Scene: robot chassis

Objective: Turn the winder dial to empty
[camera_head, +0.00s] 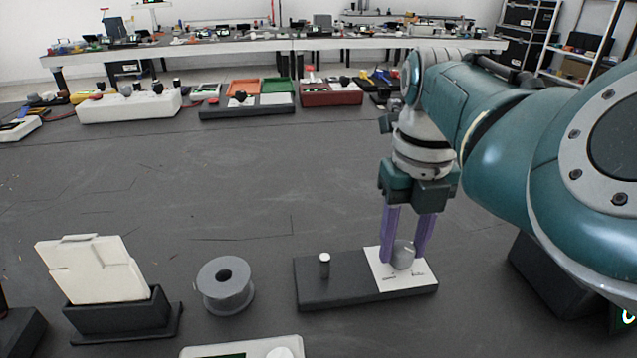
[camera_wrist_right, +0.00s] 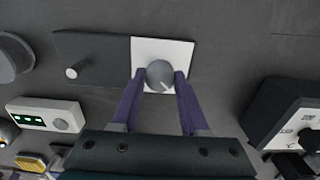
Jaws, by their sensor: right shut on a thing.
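The winder is a dark grey slab (camera_head: 330,290) with a white label plate at its right end and a small upright peg (camera_head: 324,264) at its left. A round grey dial (camera_head: 403,254) sits on the white plate (camera_wrist_right: 180,48). My right gripper (camera_head: 406,250) points down, its purple fingers on either side of the dial, shut on it. In the right wrist view the dial (camera_wrist_right: 160,75) shows between the fingertips, with a pale pointer line slanting toward its lower right. The label words are too small to read. My left gripper is not in view.
A grey spool (camera_head: 226,297) stands left of the winder. A cream block in a black holder (camera_head: 122,314) is farther left. A white device (camera_wrist_right: 45,113) with a green display and knob lies in front. The table behind is clear up to several devices at the back.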

